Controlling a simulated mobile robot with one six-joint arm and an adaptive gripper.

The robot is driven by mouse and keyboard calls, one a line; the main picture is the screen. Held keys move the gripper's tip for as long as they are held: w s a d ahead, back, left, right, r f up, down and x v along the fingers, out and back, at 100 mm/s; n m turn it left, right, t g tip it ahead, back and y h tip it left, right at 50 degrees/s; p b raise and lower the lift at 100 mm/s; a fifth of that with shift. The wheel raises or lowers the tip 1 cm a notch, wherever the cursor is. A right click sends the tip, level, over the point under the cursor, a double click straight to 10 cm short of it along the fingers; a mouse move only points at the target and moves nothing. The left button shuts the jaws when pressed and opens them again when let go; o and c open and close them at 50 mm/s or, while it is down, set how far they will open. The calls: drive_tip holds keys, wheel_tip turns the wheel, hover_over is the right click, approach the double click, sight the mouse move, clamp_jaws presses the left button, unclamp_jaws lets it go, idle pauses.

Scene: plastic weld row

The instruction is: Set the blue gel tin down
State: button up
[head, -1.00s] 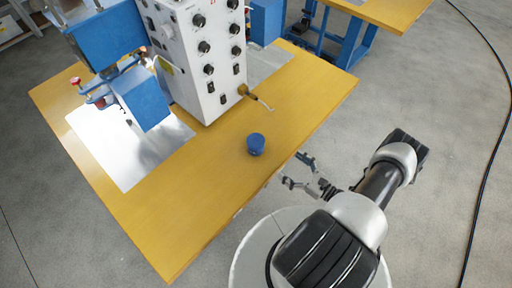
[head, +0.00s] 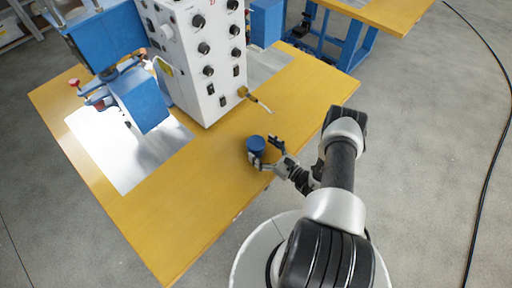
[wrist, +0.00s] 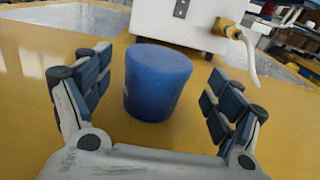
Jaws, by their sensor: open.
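The blue gel tin (head: 256,143) stands upright on the yellow tabletop (head: 205,185), near the table's front edge. In the wrist view the tin (wrist: 156,82) sits between my two fingers, a little beyond the palm. My gripper (head: 264,152) is open, with one finger on each side of the tin. In the wrist view a gap shows between the tin and each finger of my gripper (wrist: 157,100), wider on the right.
A white control box (head: 205,60) with black knobs stands behind the tin. A brass fitting with a pale tube (head: 255,99) sticks out from it towards the tin. A blue welding head (head: 140,100) and a bright metal plate (head: 125,155) are at the left. The tabletop in front is bare.

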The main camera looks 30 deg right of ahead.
sight(256, 145)
drive_tip(key=x, duration=0.3)
drive_tip(key=shift+w+a, duration=0.1)
drive_tip(key=shift+a, duration=0.15)
drive_tip(key=shift+c, duration=0.2)
drive_tip(key=c, duration=1.5)
